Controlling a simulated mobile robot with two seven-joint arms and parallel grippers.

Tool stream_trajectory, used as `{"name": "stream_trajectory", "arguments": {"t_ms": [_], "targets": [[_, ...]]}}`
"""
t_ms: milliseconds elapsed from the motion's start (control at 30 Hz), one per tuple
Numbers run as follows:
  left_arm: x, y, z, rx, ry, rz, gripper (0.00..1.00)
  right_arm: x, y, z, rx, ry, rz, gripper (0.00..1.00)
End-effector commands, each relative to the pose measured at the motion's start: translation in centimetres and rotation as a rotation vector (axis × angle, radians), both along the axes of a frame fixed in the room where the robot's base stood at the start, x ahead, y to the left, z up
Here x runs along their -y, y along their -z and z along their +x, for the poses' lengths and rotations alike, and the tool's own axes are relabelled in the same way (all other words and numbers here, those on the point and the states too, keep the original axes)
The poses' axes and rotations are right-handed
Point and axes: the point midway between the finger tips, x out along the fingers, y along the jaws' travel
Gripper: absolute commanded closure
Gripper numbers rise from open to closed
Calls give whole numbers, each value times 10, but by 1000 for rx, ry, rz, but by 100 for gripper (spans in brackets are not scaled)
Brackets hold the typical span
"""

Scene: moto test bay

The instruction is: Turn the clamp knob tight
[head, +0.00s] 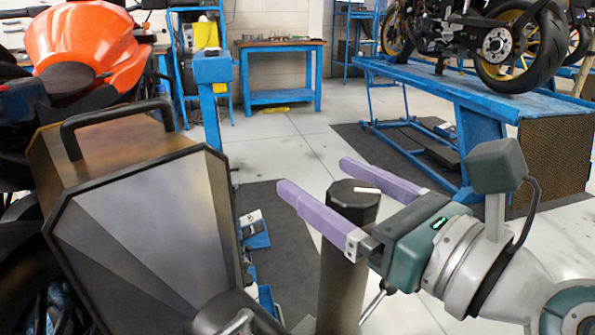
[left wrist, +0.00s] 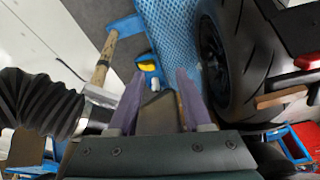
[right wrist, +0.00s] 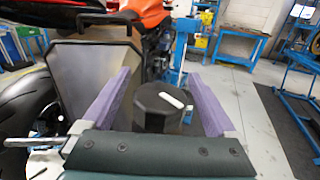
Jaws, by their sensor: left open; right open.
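The clamp knob (head: 350,198) is a dark, many-sided cap with a white mark on top, upright on a thick dark post (head: 345,285). My right gripper (head: 316,177) is open, its purple fingers on either side of the knob. In the right wrist view the knob (right wrist: 152,105) sits between the spread fingers (right wrist: 160,75), with a narrow gap on the right; contact on the left cannot be told. My left gripper (left wrist: 158,73) is open in the left wrist view, with a brownish block-like piece (left wrist: 158,112) between its fingers. Whether they touch it is unclear.
A metal side case (head: 150,235) on the orange motorcycle (head: 90,45) stands close left of the knob. A blue lift (head: 470,85) with another motorcycle is at the back right. Floor beyond is open.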

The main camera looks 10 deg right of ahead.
Motion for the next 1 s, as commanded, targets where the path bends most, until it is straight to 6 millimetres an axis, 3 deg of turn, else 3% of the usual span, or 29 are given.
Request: {"name": "stream_trajectory", "arguments": {"t_ms": [500, 1000], "targets": [[1, 18, 0, -1, -4, -5, 51, 36, 3, -77, -1, -1, -4, 7], [3, 20, 0, 0, -6, -9, 51, 40, 0, -87, 0, 0, 0, 7]]}}
